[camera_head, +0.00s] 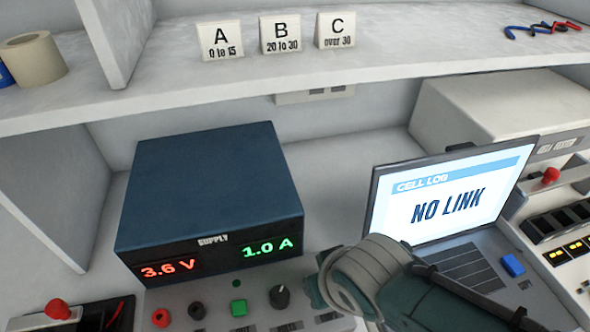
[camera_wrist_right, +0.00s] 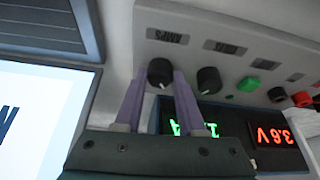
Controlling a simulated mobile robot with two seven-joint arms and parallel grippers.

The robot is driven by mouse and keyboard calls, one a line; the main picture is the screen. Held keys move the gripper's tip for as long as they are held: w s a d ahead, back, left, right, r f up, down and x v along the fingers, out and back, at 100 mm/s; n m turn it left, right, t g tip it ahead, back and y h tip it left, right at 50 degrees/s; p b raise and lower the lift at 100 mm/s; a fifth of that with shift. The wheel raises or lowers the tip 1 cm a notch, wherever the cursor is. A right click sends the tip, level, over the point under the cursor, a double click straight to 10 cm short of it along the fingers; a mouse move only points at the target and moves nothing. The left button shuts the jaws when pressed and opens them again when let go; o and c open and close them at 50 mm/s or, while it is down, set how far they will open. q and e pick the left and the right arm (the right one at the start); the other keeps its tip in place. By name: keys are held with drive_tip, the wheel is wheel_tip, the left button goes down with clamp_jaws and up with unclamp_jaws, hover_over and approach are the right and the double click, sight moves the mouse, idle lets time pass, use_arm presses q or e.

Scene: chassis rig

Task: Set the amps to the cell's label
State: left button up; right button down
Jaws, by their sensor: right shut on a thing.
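The blue supply (camera_head: 210,195) reads 3.6 V in red and 1.0 A in green. My right gripper (camera_head: 318,288) is at the right end of its front panel, hiding the amps knob in the head view. In the right wrist view, the black amps knob (camera_wrist_right: 160,72) is between the two purple fingertips of my right gripper (camera_wrist_right: 158,80), which are shut on it. A second black knob (camera_head: 279,296) is beside it, free; it also shows in the right wrist view (camera_wrist_right: 208,80). No cell label is legible. My left gripper is out of view.
A laptop (camera_head: 455,195) showing "NO LINK" stands right of the supply. Cards A (camera_head: 220,37), B (camera_head: 281,34) and C (camera_head: 336,30) stand on the shelf above. A green button (camera_head: 239,308) and jacks are left of the knobs. A red-topped device (camera_head: 57,309) is at lower left.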

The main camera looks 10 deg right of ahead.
idle(0.6)
drive_tip(key=c, duration=0.5)
unclamp_jaws()
drive_tip(key=p+v, duration=0.6)
drive_tip(key=v, duration=0.4)
drive_tip(key=shift+p, duration=0.4)
